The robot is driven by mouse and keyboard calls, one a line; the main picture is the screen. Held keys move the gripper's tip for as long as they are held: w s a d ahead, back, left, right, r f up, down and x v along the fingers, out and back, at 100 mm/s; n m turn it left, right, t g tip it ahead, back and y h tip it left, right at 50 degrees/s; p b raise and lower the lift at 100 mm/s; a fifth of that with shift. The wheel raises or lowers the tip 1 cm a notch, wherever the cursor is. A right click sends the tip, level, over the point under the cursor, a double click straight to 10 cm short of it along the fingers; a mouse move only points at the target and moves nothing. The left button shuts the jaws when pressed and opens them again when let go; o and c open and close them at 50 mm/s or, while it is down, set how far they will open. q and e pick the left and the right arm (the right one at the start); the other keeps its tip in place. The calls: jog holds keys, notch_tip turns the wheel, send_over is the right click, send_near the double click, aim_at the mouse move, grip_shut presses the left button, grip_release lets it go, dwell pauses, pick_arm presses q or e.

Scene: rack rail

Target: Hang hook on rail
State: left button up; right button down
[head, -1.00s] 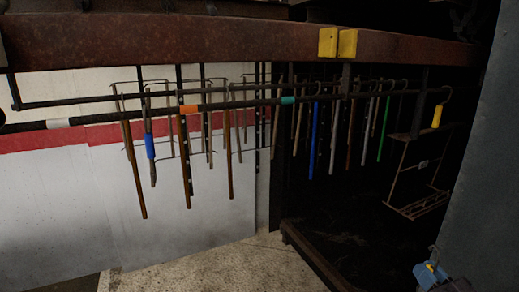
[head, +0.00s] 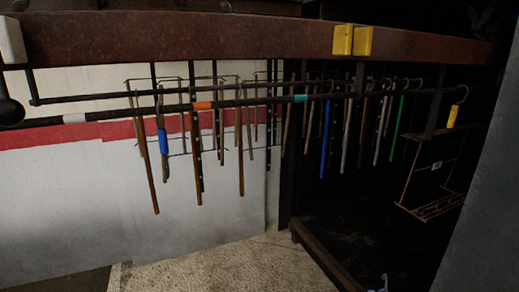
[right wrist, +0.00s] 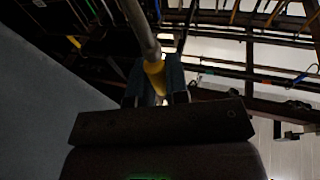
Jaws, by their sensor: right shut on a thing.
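The rail is a long dark bar (head: 140,113) with white, orange and teal bands, running across the head view under a rusty beam. Several hooks and rods hang along it, including a hook with a yellow grip (head: 452,116) at the far right. In the right wrist view my right gripper (right wrist: 156,72) is shut on a hook (right wrist: 145,38), gripping its yellow part; a grey shaft extends beyond the fingers. The ends of the held hook cannot be made out. A small pale piece (head: 383,284) shows at the bottom edge of the head view, too little to identify. My left gripper is not in view.
The rusty beam (head: 200,37) with two yellow blocks (head: 352,40) crosses above the rail. A wire rack (head: 430,208) hangs at right, beside a grey panel (head: 480,210). Rods with blue and green parts crowd the rail's middle. A low rusty edge (head: 325,258) lies below.

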jog(key=shift+m+h, duration=0.3)
jog(key=shift+h, duration=0.2)
jog(key=shift+w+a+r, duration=0.1)
jog(key=shift+a+r, duration=0.1)
jog(key=shift+a, duration=0.45)
jog(key=shift+w+a+r, duration=0.1)
jog(key=shift+a+r, duration=0.1)
jog(key=shift+a, duration=0.45)
jog(key=shift+w+a+r, duration=0.1)
jog(key=shift+a+r, duration=0.1)
jog(key=shift+a, duration=0.45)
